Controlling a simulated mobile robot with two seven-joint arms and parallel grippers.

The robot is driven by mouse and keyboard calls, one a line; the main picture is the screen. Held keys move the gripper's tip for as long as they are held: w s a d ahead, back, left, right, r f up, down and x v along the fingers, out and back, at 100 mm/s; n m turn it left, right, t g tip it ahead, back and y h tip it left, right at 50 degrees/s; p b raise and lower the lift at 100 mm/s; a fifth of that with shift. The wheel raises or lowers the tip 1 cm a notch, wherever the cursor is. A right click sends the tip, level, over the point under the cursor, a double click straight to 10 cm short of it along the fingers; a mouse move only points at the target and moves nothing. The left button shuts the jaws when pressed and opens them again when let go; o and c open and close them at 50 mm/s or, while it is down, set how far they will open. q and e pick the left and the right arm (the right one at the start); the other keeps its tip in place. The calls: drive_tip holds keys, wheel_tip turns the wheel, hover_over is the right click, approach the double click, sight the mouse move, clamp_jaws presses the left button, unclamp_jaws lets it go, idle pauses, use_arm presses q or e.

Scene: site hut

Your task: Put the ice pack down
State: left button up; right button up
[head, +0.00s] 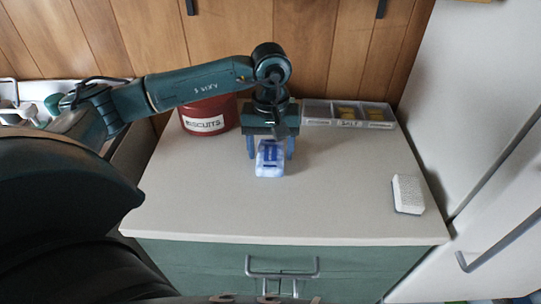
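The ice pack (270,164) is a small white and blue block at the middle of the countertop (330,205). My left gripper (270,150) points down over it, with one blue finger on each side of the pack. The fingers look close against its sides, so the gripper appears shut on it. I cannot tell whether the pack's underside touches the counter. My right gripper is not in view.
A red biscuits tin (209,117) stands at the back left, behind my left arm. A divided salt tray (349,114) lies at the back right. A white sponge-like block (408,194) lies near the right edge. The counter's front is clear.

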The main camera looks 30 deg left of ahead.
use_arm(q)
drive_tip(key=c, duration=0.9)
drive_tip(key=shift+r, duration=0.15)
